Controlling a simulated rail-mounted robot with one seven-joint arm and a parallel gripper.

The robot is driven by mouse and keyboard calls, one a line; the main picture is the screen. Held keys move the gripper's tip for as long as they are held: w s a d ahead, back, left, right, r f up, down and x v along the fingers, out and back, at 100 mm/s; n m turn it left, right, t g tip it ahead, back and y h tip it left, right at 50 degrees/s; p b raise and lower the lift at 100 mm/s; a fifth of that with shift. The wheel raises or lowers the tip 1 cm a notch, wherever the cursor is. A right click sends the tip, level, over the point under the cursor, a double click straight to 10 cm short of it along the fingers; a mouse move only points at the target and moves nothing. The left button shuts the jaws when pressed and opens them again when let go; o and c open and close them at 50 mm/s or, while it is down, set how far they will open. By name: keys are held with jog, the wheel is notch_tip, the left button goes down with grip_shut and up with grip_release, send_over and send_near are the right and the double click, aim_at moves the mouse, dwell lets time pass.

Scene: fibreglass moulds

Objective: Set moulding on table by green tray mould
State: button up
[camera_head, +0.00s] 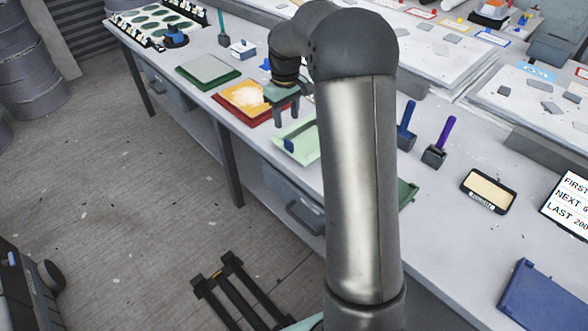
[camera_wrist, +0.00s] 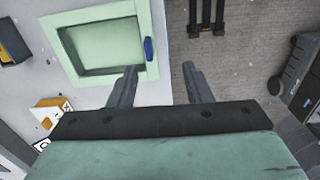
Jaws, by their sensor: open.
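A light green tray mould (camera_head: 308,150) lies near the table's front edge, partly hidden behind my arm. In the wrist view it shows as a square light green frame (camera_wrist: 146,20) with a recessed middle. A small blue piece (camera_head: 289,146) sits at its rim; the wrist view also shows this blue piece (camera_wrist: 149,49). I cannot tell which piece is the moulding. My gripper (camera_head: 286,118) is open and empty, between the light green tray and a red-rimmed tray. In the wrist view my gripper's fingers (camera_wrist: 160,68) stand apart beside the light green frame's corner, with nothing between them.
The red-rimmed tray (camera_head: 227,112) with an orange and white inside lies to the left. A dark green tray (camera_head: 186,75) with a grey inside lies farther left. Blue-handled (camera_head: 406,126) and purple-handled (camera_head: 440,140) tools stand right of my arm. Bare table (camera_head: 420,205) shows there.

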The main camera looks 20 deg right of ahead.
jog(key=s+a+r+m, duration=0.1)
jog(key=s+a+r, duration=0.4)
jog(key=s, duration=0.5)
jog(key=s+a+f+m, duration=0.1)
jog(key=s+a, duration=0.2)
jog(key=s, duration=0.8)
jog(key=s+a+f+m, duration=0.1)
jog(key=s+a+f, duration=0.1)
jog(key=s, duration=1)
jog(key=shift+s+a+f+m, duration=0.3)
jog(key=shift+a+m, duration=0.1)
jog(key=shift+a, duration=0.35)
jog(key=shift+w, duration=0.1)
notch_tip(320, 180, down, 33)
jog(key=b, duration=3.1)
jog(key=shift+d+g, duration=0.2)
jog(key=shift+g, duration=0.2)
